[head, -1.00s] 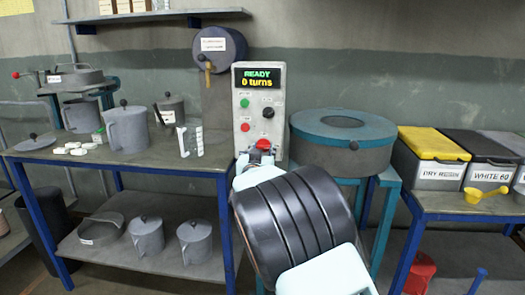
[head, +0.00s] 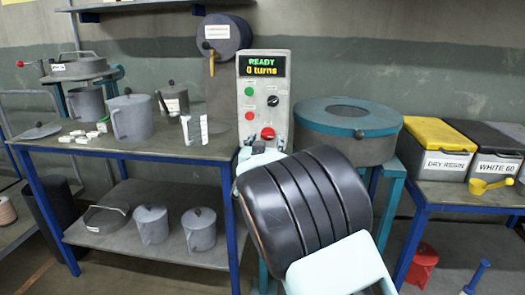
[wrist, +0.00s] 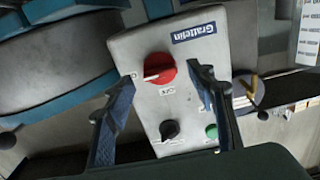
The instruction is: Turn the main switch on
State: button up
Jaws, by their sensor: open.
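The control box (head: 264,77) is a pale grey upright panel; its display (head: 262,66) reads "READY 0 turns". Low on it is a large red rotary switch (head: 267,133), seen close in the wrist view (wrist: 160,68) with a white pointer line lying roughly sideways in that picture. A black knob (wrist: 169,129) and a green button (wrist: 211,131) are on the same face. My gripper (wrist: 162,76) is open and empty, its two fingers on either side of the red switch; contact cannot be told.
A round teal-rimmed drum (head: 347,116) stands right of the box. A workbench (head: 150,146) with grey jugs is on the left. Lidded bins (head: 443,150) and a yellow scoop (head: 487,186) are on the right.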

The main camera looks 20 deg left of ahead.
jog(key=v, duration=1)
jog(key=shift+w, duration=0.1)
